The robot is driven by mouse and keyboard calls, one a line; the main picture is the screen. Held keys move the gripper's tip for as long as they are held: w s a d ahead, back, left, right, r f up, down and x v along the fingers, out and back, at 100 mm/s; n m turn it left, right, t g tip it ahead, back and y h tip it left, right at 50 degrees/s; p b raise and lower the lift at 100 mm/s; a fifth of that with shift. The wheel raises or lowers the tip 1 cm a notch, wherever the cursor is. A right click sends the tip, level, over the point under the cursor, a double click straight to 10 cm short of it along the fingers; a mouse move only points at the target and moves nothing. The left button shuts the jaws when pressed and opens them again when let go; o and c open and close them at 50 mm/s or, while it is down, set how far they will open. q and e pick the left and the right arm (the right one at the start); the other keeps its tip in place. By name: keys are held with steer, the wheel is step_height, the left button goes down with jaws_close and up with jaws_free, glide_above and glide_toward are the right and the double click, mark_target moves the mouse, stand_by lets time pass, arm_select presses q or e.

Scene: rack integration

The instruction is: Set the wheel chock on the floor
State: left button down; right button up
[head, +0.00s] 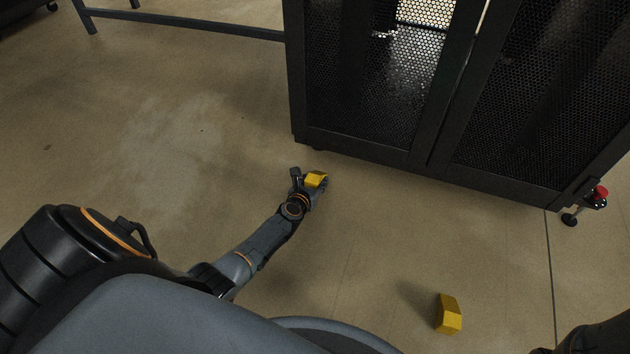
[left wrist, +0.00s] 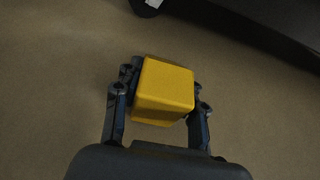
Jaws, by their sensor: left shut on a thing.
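A yellow wheel chock (head: 316,179) is held in my left gripper (head: 309,181), close to the front of the black rack. In the left wrist view the same chock (left wrist: 165,88) sits between the two fingers of the left gripper (left wrist: 160,100), which is shut on it. Floor shows around the chock; I cannot tell whether it touches the floor. A second yellow chock (head: 448,314) lies on the floor at the lower right of the head view, apart from my gripper. My right gripper is not in view.
The black rack (head: 430,165) with mesh doors stands just beyond my left gripper. A caster (left wrist: 146,7) shows at the top of the left wrist view. A red knob (head: 601,192) is at the rack's right corner. The floor (head: 150,140) to the left is clear.

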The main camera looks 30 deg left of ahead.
arm_select(q)
steer(key=shift+f+b, duration=0.25)
steer(key=shift+b, duration=0.1)
steer(key=c, duration=0.7)
jaws_free()
steer(key=shift+s, duration=0.1)
steer(key=shift+s+r, duration=0.35)
steer(key=shift+s, duration=0.15)
steer(key=shift+s+d+r, duration=0.1)
steer(key=shift+s+d, duration=0.15)
steer(key=shift+s, duration=0.3)
steer(key=shift+v, duration=2.5)
